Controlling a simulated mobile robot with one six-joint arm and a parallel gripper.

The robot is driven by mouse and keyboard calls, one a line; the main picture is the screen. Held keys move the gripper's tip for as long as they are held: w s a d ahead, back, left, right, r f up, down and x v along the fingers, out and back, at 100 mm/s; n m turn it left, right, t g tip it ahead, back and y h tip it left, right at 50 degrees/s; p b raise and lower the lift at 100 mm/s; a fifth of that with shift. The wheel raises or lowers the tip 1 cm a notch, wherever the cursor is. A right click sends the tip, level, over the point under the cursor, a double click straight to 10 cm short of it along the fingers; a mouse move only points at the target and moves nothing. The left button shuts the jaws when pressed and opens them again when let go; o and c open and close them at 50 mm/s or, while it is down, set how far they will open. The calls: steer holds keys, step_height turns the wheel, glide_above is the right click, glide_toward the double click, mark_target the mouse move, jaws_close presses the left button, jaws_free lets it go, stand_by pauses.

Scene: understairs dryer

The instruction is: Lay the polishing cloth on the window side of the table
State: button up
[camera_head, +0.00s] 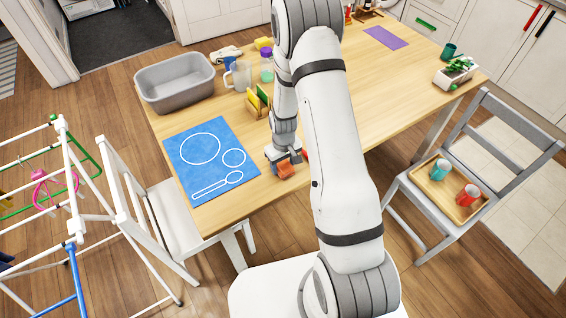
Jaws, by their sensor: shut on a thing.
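My gripper (284,160) is low over the near edge of the wooden table (400,95), just right of a blue mat. It is shut on a small orange-red thing (286,170), which may be the polishing cloth; it is too small and too covered to tell. My arm hides part of the table and of what is near the gripper. A flat purple cloth or mat (386,38) lies at the table's far end. No window shows in this view, so I cannot tell which side is the window side.
The blue mat (208,172) with white outlines lies at the table's left end. Near it are a grey tub (175,86), a clear jug (240,76) and a rack (256,103). A planter (456,73) stands right. Chairs and a drying rack flank the table. The table's right half is mostly clear.

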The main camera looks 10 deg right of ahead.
steer(key=shift+f, duration=0.2)
steer(key=shift+f, duration=0.2)
steer(key=o, duration=0.9)
steer(key=shift+r, duration=0.2)
